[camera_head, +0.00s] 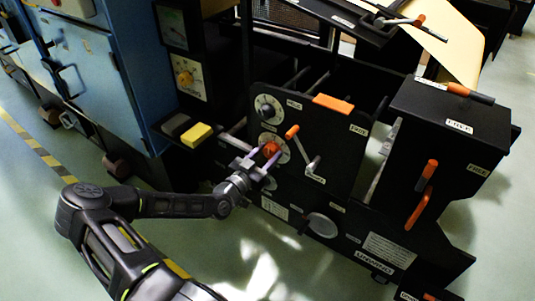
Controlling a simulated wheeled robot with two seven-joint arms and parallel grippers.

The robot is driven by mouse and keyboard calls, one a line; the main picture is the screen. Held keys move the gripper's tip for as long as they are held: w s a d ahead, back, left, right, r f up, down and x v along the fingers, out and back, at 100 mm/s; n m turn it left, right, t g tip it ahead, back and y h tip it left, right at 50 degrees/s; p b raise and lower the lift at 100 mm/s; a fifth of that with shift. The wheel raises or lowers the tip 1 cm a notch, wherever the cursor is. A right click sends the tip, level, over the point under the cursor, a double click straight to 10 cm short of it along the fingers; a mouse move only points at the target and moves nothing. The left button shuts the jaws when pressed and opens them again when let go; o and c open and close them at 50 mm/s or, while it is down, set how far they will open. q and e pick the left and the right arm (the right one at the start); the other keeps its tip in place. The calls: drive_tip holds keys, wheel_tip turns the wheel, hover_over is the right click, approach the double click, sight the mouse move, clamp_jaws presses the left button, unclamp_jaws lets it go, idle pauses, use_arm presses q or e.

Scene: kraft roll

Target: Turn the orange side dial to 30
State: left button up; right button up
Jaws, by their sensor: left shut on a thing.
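The orange side dial (271,149) sits on a pale round scale on the black side panel (330,147) of the machine. My left gripper (262,163) reaches in from the left, with its two pale purple fingers at the dial. It is shut on the orange dial. The fingers cover part of the scale, and its numbers are too small to read. My right gripper is not in view.
A black knob (268,107) with its own scale is just above the dial. A crank with an orange grip (292,131) is close on the right. A yellow block (196,135) and blue cabinet (105,85) stand left. The floor in front is clear.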

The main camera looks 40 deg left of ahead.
use_arm(q)
drive_tip(key=shift+m, duration=1.1)
drive_tip(key=shift+d+m+b, duration=0.15)
drive_tip(key=shift+m+b, duration=0.2)
drive_tip(key=shift+m, duration=0.85)
drive_tip(key=m+b, duration=0.1)
drive_tip(key=m, duration=0.1)
drive_tip(key=shift+f+m, duration=0.15)
drive_tip(key=shift+m, duration=0.15)
drive_tip(key=shift+m+b, duration=0.85)
drive_tip(key=shift+m, duration=0.05)
drive_tip(key=m+b, duration=0.3)
drive_tip(key=b, duration=0.1)
drive_tip(key=m+b, duration=0.4)
drive_tip(key=b, duration=0.1)
drive_tip(key=shift+d+f+m, duration=0.1)
drive_tip(key=shift+f+m, duration=0.1)
drive_tip(key=shift+m, duration=0.1)
drive_tip(key=shift+r+m+b, duration=0.15)
drive_tip(key=shift+m+b, duration=0.55)
drive_tip(key=shift+b, duration=0.25)
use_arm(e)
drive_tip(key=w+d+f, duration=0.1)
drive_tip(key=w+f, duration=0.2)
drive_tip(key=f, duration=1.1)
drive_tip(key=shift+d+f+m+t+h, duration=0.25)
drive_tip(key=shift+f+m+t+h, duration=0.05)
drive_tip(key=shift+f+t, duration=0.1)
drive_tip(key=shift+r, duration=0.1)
